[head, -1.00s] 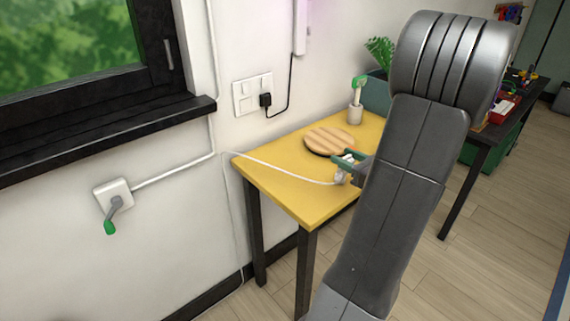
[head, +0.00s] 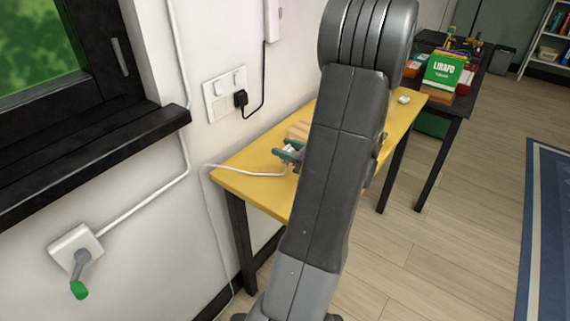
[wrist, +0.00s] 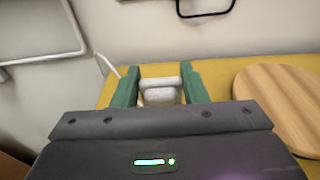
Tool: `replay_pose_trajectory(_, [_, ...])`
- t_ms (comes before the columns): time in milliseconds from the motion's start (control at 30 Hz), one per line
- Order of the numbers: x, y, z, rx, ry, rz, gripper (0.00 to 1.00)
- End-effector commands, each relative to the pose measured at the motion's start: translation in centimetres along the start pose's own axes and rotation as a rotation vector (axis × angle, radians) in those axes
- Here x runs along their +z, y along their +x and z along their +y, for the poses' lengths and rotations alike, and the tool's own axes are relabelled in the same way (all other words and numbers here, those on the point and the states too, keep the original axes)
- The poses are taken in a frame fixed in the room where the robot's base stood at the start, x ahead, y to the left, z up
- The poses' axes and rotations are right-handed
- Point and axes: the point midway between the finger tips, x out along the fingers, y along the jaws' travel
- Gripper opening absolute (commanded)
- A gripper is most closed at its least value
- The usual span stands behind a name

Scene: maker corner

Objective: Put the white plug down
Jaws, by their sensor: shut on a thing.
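My gripper (wrist: 160,92) is shut on the white plug (wrist: 159,95), which sits between its green fingers in the wrist view. In the head view my gripper (head: 289,153) shows at the left of my arm, over the yellow table (head: 245,182). The white cord (head: 245,173) runs from the plug to the left across the table edge toward the wall. My arm hides much of the table and most of the gripper. I cannot tell whether the plug touches the table top.
A round wooden board (wrist: 280,105) lies to the right of my gripper. A wall socket panel (head: 224,96) with a black plug (head: 240,98) is above the table. A small white object (head: 404,99) lies at the table's far right end. A dark table (head: 462,100) stands beyond.

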Motion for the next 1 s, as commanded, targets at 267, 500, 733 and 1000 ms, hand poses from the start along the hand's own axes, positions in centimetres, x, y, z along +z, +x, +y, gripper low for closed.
replay_pose_trajectory(267, [-2.5,0.3,0.0,0.000,0.003,0.000,0.13])
replay_pose_trajectory(500, [-4.4,0.6,0.0,0.000,-0.001,0.000,0.13])
replay_pose_trajectory(733, [-4.6,0.6,0.0,0.000,-0.001,0.000,0.13])
replay_pose_trajectory(1000, [-5.4,0.7,0.0,0.000,-0.001,0.000,0.13])
